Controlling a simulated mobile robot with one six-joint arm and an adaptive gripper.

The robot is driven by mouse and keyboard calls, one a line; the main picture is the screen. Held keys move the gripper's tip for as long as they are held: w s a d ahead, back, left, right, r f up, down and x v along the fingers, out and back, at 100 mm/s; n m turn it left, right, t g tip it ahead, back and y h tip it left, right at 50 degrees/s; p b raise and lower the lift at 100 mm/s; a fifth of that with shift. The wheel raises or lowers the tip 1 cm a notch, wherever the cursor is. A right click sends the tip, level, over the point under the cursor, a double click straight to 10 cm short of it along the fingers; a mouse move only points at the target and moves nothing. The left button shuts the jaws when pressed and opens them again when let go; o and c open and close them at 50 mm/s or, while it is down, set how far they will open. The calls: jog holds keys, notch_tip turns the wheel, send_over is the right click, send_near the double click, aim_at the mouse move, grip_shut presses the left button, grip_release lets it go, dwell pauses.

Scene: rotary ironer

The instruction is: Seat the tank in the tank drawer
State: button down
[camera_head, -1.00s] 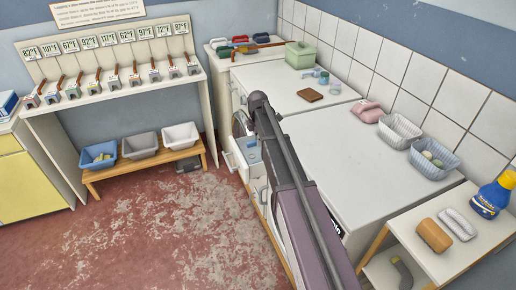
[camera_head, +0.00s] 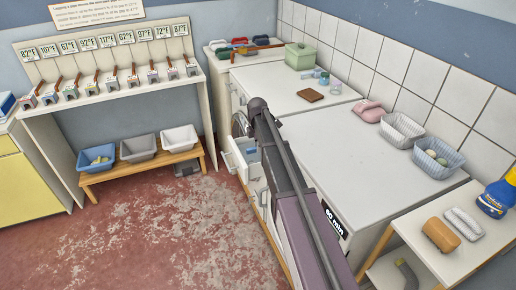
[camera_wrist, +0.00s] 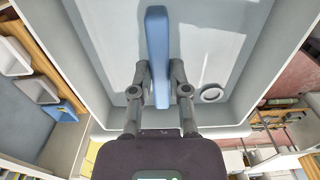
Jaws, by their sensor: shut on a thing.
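My gripper (camera_wrist: 160,70) is shut on an upright blue bar (camera_wrist: 157,28), which looks like the tank's handle. Below it lies a pale grey-blue surface (camera_wrist: 215,45) with a round ring (camera_wrist: 211,94) to the right of the fingers. I cannot tell for sure whether this surface is the tank's top or the drawer floor. Pale walls with a white rim (camera_wrist: 75,75) surround it. In the head view, the open white drawer (camera_head: 234,159) juts from the machine front, with a pale blue part showing at it. My arm hides the gripper and much of the drawer there.
The long white machine top (camera_head: 350,130) lies right of my arm. A bench with blue, grey and white bins (camera_head: 138,149) stands at the left back. A small table (camera_head: 455,262) with an orange block and a bottle is at front right. The red floor is open.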

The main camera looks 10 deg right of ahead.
jog(key=shift+f, duration=0.15)
jog(key=c, duration=0.6)
grip_release()
notch_tip(320, 180, up, 12)
jog(key=p, duration=1.2)
jog(key=shift+r, duration=0.2)
